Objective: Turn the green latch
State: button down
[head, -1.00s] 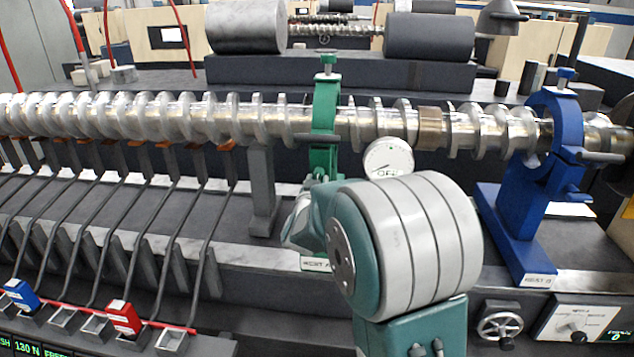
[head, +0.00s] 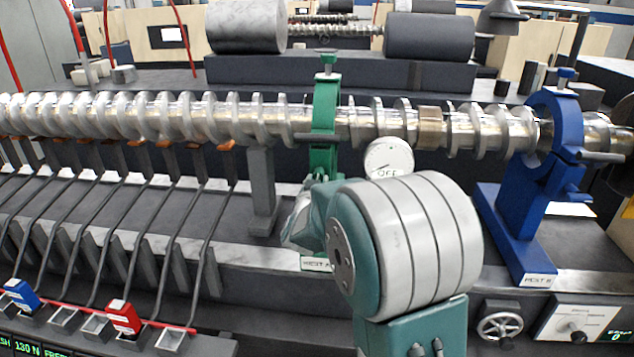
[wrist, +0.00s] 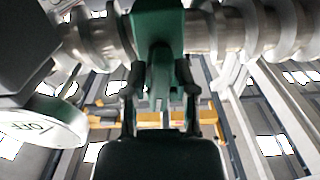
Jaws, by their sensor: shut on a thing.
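The green rest (head: 325,110), a clamp-like bracket, stands around the metal shaft in the middle of the head view. It also shows at the top of the wrist view (wrist: 157,25). A green latch (wrist: 160,72) hangs below it in the wrist view. My gripper (wrist: 160,92) has one dark finger on each side of this latch and is shut on it. The contact itself is dark and hard to see. In the head view my arm's rounded wrist covers most of the gripper and the lower part of the green rest.
The lobed shaft (head: 190,118) runs across the scene. A white round dial marked OFF (head: 388,158) sits close right of the green rest, near my wrist. A blue rest (head: 515,220) stands farther right. Bent grey rods (head: 145,240) fill the left side.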

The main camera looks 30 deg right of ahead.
jog(key=c, duration=0.6)
grip_release()
jog(key=shift+a, duration=0.1)
jog(key=v, duration=1.2)
jog(key=shift+w, duration=0.1)
